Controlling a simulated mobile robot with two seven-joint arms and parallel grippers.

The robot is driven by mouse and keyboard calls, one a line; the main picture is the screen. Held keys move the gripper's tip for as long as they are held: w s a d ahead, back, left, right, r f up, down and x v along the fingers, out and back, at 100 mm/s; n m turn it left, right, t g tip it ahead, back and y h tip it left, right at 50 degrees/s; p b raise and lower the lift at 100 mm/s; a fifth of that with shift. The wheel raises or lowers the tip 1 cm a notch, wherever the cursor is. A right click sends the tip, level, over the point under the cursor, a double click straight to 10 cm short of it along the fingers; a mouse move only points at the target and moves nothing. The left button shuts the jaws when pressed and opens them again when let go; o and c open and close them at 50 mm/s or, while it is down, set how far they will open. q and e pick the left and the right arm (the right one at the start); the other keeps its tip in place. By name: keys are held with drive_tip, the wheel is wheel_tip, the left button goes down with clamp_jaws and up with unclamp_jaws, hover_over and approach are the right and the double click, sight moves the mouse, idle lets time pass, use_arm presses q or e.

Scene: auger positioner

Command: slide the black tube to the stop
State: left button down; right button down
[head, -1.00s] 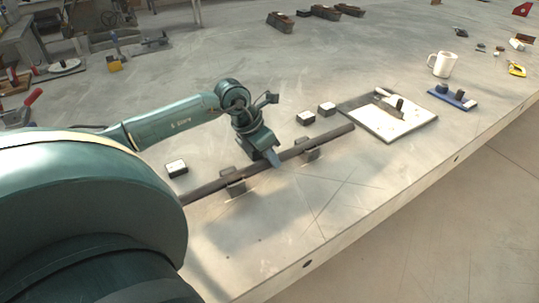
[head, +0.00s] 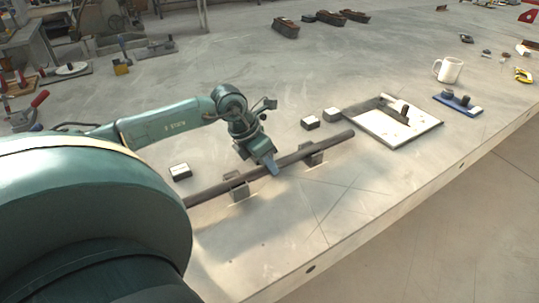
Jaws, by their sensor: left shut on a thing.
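The black tube (head: 212,189) is a long dark rod lying diagonally in two small metal cradles (head: 239,190) (head: 314,157). Its right end shows free beyond the right cradle; its left end is hidden behind my own body. My left gripper (head: 273,168) reaches down from above and is shut on the tube between the two cradles. I cannot make out which part is the stop. My right gripper is not in view.
Small white-topped blocks (head: 180,171) (head: 310,122) (head: 331,114) stand behind the tube. Right of its end lies a white board (head: 398,128) with dark parts on it. A blue holder (head: 457,104) and a white mug (head: 448,70) stand farther right. The table's front is clear.

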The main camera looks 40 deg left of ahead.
use_arm(q)
drive_tip(key=shift+s+a, duration=0.1)
drive_tip(key=shift+s, duration=0.45)
drive_tip(key=shift+s+a, duration=0.2)
drive_tip(key=shift+s, duration=0.3)
drive_tip(key=c, duration=1.1)
unclamp_jaws()
drive_tip(key=shift+f, duration=0.15)
